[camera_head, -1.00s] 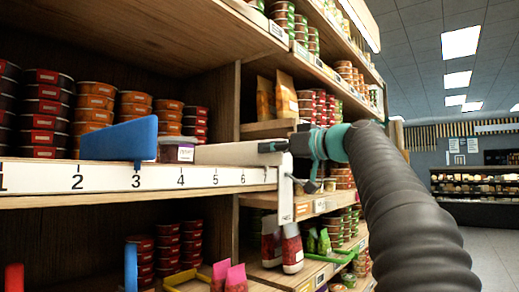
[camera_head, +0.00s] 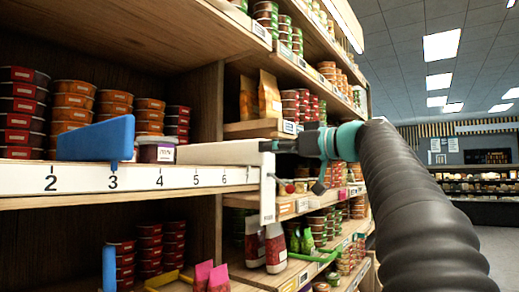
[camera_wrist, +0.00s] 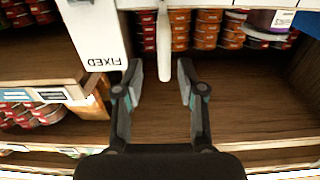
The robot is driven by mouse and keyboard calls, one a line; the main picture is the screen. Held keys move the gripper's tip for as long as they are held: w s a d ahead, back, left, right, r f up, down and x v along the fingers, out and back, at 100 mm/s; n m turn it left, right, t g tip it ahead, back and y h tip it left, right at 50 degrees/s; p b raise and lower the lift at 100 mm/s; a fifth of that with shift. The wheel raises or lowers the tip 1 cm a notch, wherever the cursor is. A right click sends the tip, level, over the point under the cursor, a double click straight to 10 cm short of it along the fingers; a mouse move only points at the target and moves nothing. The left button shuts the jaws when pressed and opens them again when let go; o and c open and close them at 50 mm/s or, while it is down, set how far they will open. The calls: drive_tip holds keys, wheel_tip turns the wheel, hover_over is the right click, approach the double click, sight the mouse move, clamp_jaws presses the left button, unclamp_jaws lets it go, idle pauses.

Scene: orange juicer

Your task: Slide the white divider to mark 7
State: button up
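The white divider (camera_head: 215,153) stands on the shelf in the head view, its front end near the right end of the numbered strip (camera_head: 130,178), around marks 6 and 7. Its exact mark is hard to read. In the wrist view, where the lettering is upside down, the divider (camera_wrist: 163,45) shows as a narrow white bar between my gripper's two fingers (camera_wrist: 160,75). The fingers are apart, with a gap on each side of the bar. In the head view my gripper (camera_head: 284,146) is at the divider's front end.
A white post marked FIXED (camera_wrist: 95,35) stands close beside the divider, at the strip's end (camera_head: 267,190). A blue divider (camera_head: 96,140) stands at mark 3. A jar (camera_head: 156,150) sits between the dividers, with stacked tins (camera_head: 72,105) behind.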

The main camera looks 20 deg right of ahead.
drive_tip(key=v, duration=0.6)
drive_tip(key=shift+s+d, duration=0.1)
drive_tip(key=shift+d, duration=0.05)
idle(0.3)
